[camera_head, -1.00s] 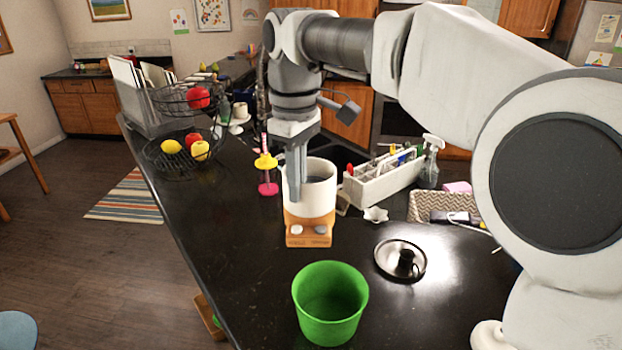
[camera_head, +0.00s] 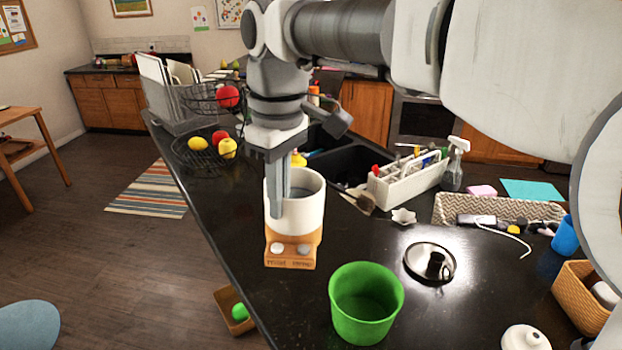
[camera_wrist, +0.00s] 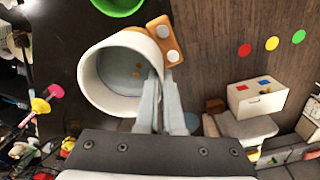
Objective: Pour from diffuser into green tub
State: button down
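The diffuser (camera_head: 308,215) is a white cup on an orange base with two round buttons. It is upright, over the counter near its left edge, and looks raised. My gripper (camera_head: 278,212) is shut on its wall, one finger inside the cup and one outside. The wrist view shows the diffuser (camera_wrist: 92,82) from above, with small orange spots inside, and the fingers (camera_wrist: 160,108) on its rim. The green tub (camera_head: 366,318) stands on the counter, nearer the camera and right of the diffuser, apart from it. Only the tub's edge (camera_wrist: 118,5) shows in the wrist view.
A metal lid (camera_head: 418,255) with a black knob lies right of the tub. Behind are a white caddy (camera_head: 408,188), a spray bottle (camera_head: 454,170) and a small white dish (camera_head: 404,216). A wire fruit basket (camera_head: 190,160) stands at the back left. The counter drops off at left.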

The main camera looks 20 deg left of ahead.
aim_at(311, 198)
jog(key=shift+w+d+f+g+y, duration=0.15)
jog(key=shift+w+d+f+y, duration=0.15)
jog(key=shift+d, duration=0.3)
jog(key=shift+w+d+f+g+y, duration=0.1)
jog(key=shift+w+d+f+y, duration=0.2)
jog(key=shift+d, duration=0.35)
jog(key=shift+w+d+f+g+y, duration=0.15)
jog(key=shift+d+f+y, duration=0.25)
jog(key=shift+d, duration=0.2)
jog(key=w+d+f+g+y+b, duration=0.3)
jog(key=d+f+y+b, duration=0.5)
jog(key=b, duration=0.9)
notch_tip(311, 198, down, 4)
jog(key=g+y, duration=0.1)
jog(key=y, duration=0.1)
jog(key=shift+y+b, duration=0.3)
jog(key=shift+y, duration=0.1)
dwell(0.4)
jog(key=shift+w+d+f+g+y+b, duration=0.2)
jog(key=shift+d+f+g+y+b, duration=0.15)
jog(key=shift+y+b, duration=0.6)
jog(key=shift+w+d+f+b, duration=0.1)
jog(key=shift+d+b, duration=0.05)
jog(key=shift+b, duration=0.5)
jog(key=shift+w+d+g+y+b, duration=0.3)
jog(key=shift+d+g+y+b, duration=0.45)
jog(key=shift+y+b, duration=0.8)
jog(key=shift+w+d+g+y+b, duration=0.4)
jog(key=shift+d+y+b, duration=0.6)
jog(key=shift+b, duration=0.9)
